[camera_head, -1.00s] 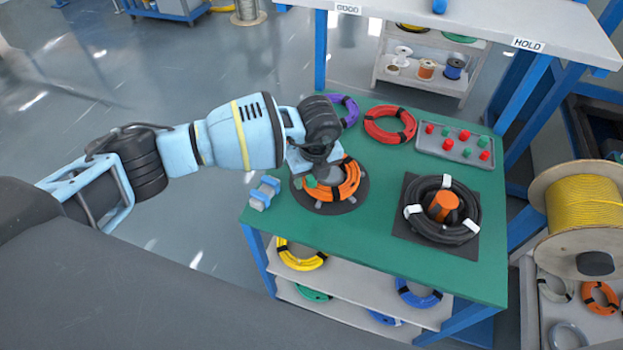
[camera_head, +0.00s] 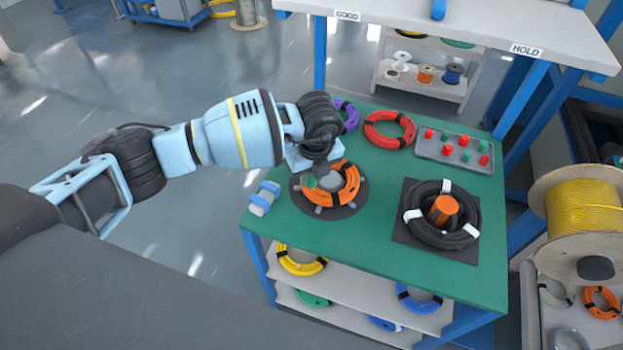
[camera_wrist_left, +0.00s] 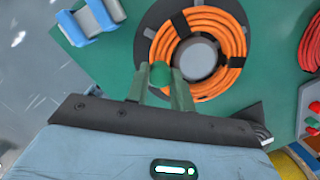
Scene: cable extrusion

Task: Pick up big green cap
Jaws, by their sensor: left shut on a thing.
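My left gripper (camera_head: 312,178) is over the left side of the orange cable coil (camera_head: 345,189) on the green table. In the left wrist view the gripper (camera_wrist_left: 161,76) has its two green fingers shut on a round green cap (camera_wrist_left: 161,73). The cap is in front of the coil's grey hub (camera_wrist_left: 195,58); I cannot tell how high it is above the table. In the head view the gripper partly hides the cap and coil. My right gripper is not in view.
A grey tray (camera_head: 425,153) with several red and green caps stands at the back right. A black coil (camera_head: 462,237) lies around an orange cylinder (camera_head: 443,208). Red (camera_head: 371,131) and purple coils lie behind. A blue-and-grey block (camera_head: 262,199) is at the left edge.

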